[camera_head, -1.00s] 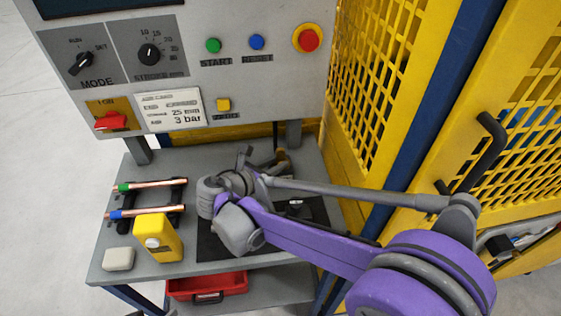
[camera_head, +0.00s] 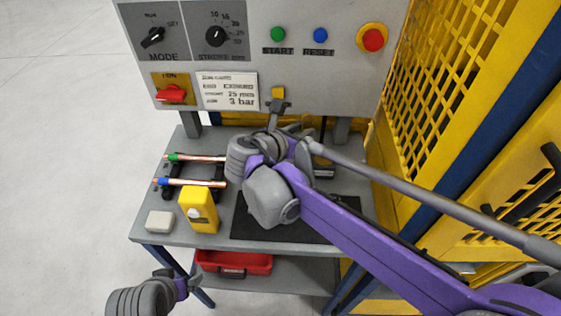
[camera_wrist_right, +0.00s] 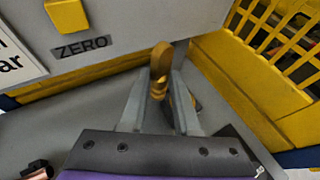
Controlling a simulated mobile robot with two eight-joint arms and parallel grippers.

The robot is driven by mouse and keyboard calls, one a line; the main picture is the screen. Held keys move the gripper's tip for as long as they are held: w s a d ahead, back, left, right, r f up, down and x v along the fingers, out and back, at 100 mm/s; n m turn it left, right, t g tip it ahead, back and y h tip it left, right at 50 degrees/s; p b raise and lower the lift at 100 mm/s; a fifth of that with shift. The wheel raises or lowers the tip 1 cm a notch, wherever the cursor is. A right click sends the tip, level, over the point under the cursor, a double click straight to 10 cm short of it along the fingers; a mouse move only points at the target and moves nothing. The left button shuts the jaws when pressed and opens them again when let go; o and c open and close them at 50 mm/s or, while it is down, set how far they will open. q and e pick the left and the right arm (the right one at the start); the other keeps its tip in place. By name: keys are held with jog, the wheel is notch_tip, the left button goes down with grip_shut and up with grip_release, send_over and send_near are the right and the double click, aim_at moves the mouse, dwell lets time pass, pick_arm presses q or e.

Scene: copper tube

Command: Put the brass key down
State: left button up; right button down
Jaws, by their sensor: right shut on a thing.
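The brass key (camera_wrist_right: 160,72) is between the two grey fingers of my right gripper (camera_wrist_right: 158,95) in the right wrist view. The fingers are shut on it, and its rounded end sticks up past them. In the head view my right gripper (camera_head: 277,112) is in front of the panel's lower edge, above the back of the bench. I cannot make out the key clearly there. Part of my left arm's end (camera_head: 150,296) shows at the bottom left of the head view, away from the bench; its jaws cannot be made out.
The grey bench (camera_head: 150,226) holds a rack with two copper tubes (camera_head: 195,182), a yellow device (camera_head: 198,210), a pale block (camera_head: 159,221) and a dark mat (camera_head: 262,230). The yellow button (camera_wrist_right: 67,14) is close to the right gripper. Yellow mesh guarding (camera_head: 452,80) stands at the right.

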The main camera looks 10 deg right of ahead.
jog(key=w+a+n+t+y+p, duration=0.1)
jog(key=a+n+t+y, duration=0.35)
jog(key=a, duration=0.65)
pick_arm(q)
jog(key=shift+w+r+b, duration=0.1)
jog(key=shift+r+b, duration=0.3)
pick_arm(e)
jog(key=shift+n+g+y, duration=0.35)
jog(key=shift+n+y, duration=0.3)
jog(key=shift+n, duration=0.1)
jog(key=shift+w+a+f, duration=0.1)
jog(key=shift+a+f, duration=0.05)
jog(key=shift+f, duration=1.6)
jog(key=shift+s+a+f, duration=0.1)
jog(key=shift+a+f, duration=0.05)
jog(key=shift+f, duration=1.65)
jog(key=shift+w+a+f, duration=0.1)
jog(key=shift+a+f, duration=0.05)
jog(key=shift+f, duration=1.6)
pick_arm(q)
jog(key=shift+f, duration=0.1)
pick_arm(e)
jog(key=shift+f, duration=0.1)
jog(key=c, duration=1.1)
grip_release()
jog(key=shift+f, duration=0.15)
jog(key=o, duration=0.5)
jog(key=shift+c, duration=0.2)
